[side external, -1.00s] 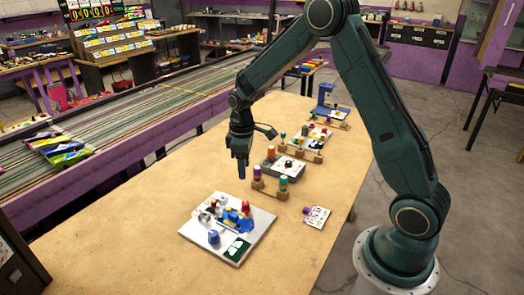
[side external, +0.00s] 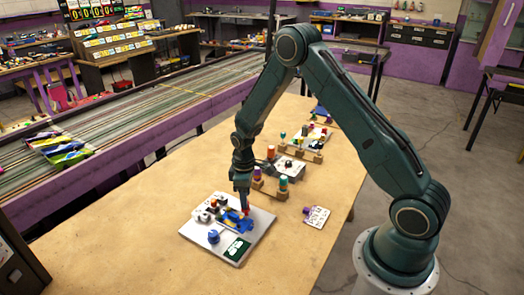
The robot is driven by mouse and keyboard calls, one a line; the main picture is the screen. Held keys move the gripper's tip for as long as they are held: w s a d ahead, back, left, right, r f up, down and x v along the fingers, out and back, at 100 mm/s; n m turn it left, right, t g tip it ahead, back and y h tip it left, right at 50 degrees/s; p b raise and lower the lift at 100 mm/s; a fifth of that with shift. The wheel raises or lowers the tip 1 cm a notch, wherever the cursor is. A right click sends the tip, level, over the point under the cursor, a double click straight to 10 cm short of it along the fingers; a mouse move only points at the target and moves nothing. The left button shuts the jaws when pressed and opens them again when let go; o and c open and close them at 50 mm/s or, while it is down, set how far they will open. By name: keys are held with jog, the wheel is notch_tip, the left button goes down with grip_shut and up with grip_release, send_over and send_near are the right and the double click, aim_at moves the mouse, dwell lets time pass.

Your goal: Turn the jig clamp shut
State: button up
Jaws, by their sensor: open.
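The jig is a white board (side external: 262,228) near the front of the wooden table. It carries a blue car-like piece, small grey and dark parts, a blue knob (side external: 213,237) and a dark green label. A red upright part (side external: 247,211) at its back right may be the clamp handle, and it is now mostly hidden. My gripper (side external: 243,207) points down over this red part, low above the board. Its jaws are open. I cannot tell whether the fingers stand around the red part or beside it, or whether they touch it.
Wooden racks with coloured-capped items (side external: 270,189) stand just behind the jig. A grey box (side external: 287,173) and more racks stand farther back. The table's left front (side external: 120,240) is clear. A slot track (side external: 130,112) runs along the left.

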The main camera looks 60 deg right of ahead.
jog(key=shift+f, duration=1.15)
grip_shut()
jog(key=shift+m, duration=0.4)
jog(key=m, duration=0.3)
jog(key=shift+m, duration=2.1)
